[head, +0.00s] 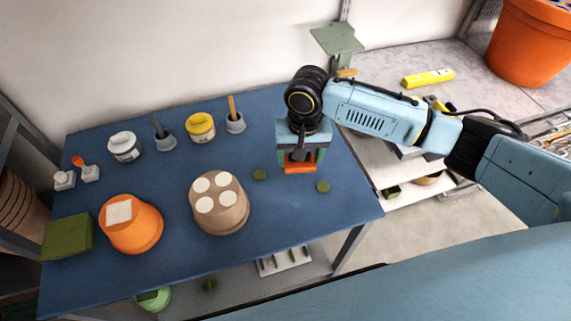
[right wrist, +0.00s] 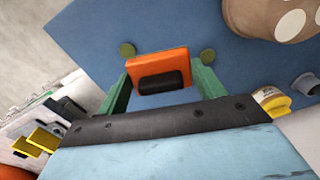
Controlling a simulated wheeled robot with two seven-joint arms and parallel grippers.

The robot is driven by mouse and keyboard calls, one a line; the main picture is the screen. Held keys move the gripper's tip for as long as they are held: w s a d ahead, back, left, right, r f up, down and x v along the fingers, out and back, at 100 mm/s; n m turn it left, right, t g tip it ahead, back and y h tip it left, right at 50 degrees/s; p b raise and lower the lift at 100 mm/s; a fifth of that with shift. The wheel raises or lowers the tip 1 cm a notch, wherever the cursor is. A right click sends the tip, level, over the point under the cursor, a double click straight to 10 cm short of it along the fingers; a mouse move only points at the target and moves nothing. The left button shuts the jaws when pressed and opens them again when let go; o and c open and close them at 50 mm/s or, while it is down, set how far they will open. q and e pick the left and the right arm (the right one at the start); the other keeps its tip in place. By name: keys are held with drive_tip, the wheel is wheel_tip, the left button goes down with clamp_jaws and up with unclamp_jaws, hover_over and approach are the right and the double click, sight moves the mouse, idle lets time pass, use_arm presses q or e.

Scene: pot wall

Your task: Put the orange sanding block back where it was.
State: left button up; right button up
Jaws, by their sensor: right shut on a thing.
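The orange sanding block (head: 299,168) is between the fingers of my right gripper (head: 299,160), over the right part of the blue table (head: 270,245). In the right wrist view the orange block (right wrist: 157,66) shows a black grip, with the green fingers of the right gripper (right wrist: 158,80) on either side of it. The right gripper is shut on it. I cannot tell whether the block touches the table. Two round olive-green spots, one left of the block (head: 260,175) and one right of it (head: 323,187), lie on the table. My left gripper is not in view.
An orange pot (head: 140,238) and a tan pot (head: 232,216) stand upside down at the front. A yellow jar (head: 201,128), a white jar (head: 124,147) and two grey cups with tools stand behind. A green block (head: 68,237) lies at the left. The table's right front is clear.

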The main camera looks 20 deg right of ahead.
use_arm(q)
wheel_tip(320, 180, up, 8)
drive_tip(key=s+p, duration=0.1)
drive_tip(key=p, duration=0.5)
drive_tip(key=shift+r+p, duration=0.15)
drive_tip(key=shift+p, duration=0.15)
use_arm(e)
drive_tip(key=s+a+f+m, duration=0.1)
drive_tip(key=s+a+f, duration=0.2)
drive_tip(key=a+f, duration=0.1)
drive_tip(key=shift+s, duration=0.25)
drive_tip(key=shift+f, duration=0.1)
drive_tip(key=b, duration=0.3)
hover_over(287, 206)
drive_tip(key=shift+w+f, duration=0.1)
drive_tip(key=shift+f, duration=3.05)
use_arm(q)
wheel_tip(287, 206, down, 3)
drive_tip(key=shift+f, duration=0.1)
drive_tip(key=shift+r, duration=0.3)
use_arm(e)
drive_tip(key=shift+f, duration=0.1)
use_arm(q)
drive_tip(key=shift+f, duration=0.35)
use_arm(e)
drive_tip(key=shift+f, duration=0.75)
